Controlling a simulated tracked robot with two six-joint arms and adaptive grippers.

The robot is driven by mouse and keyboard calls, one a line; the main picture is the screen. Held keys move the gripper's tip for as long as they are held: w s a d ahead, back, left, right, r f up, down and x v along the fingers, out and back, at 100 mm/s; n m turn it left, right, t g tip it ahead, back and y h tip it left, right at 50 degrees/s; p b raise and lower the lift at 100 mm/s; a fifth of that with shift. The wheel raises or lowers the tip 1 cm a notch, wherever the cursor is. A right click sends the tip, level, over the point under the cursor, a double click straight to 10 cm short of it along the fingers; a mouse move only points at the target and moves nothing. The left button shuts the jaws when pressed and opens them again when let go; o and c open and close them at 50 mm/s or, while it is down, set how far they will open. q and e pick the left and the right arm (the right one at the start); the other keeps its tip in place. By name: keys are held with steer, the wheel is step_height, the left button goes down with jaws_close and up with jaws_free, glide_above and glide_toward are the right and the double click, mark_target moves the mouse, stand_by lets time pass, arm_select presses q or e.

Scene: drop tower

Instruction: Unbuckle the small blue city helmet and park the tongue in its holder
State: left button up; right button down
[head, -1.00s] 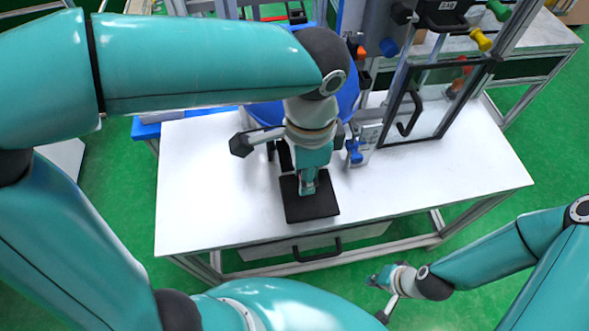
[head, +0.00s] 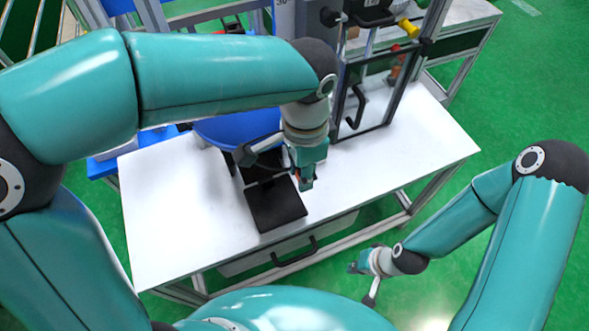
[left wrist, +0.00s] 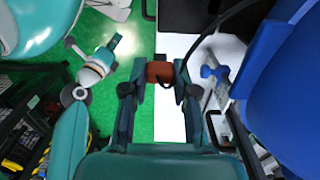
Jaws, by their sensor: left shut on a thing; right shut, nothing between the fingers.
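The blue helmet (head: 225,130) is at the back of the white table, partly hidden by my left arm. It fills the right side of the left wrist view (left wrist: 290,95). My left gripper (head: 305,184) is shut on a small red-brown piece (left wrist: 160,72), seemingly the buckle tongue. A thin black strap (left wrist: 205,42) curves from near this piece toward the helmet. The gripper is beside the right edge of a black pad (head: 272,206), above the table. My right gripper (head: 357,265) is shut and empty, low in front of the table. I cannot clearly identify the tongue holder.
A framed clear panel with a black handle (head: 354,106) stands at the table's back right. A blue clamp-like part (left wrist: 215,73) is near the helmet in the left wrist view. The table's left and right front areas are clear. A drawer handle (head: 294,252) is below the front edge.

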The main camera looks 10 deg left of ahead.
arm_select(q)
steer(key=w+d+r+p, duration=0.2)
steer(key=w+d+p, duration=0.6)
steer(key=w+p, duration=0.3)
steer(key=w+a+r+p, duration=0.2)
steer(key=w+r+p, duration=0.2)
steer(key=w+r, duration=0.4)
steer(key=shift+w+a+r, duration=0.15)
steer(key=shift+a+r, duration=0.25)
steer(key=shift+r, duration=0.1)
stand_by(1.3)
steer(key=shift+a, duration=0.1)
steer(key=w+a, duration=0.1)
steer(key=a, duration=0.5)
steer(key=shift+a+r, duration=0.25)
steer(key=shift+r, duration=0.05)
stand_by(0.7)
stand_by(0.3)
steer(key=shift+f, duration=0.25)
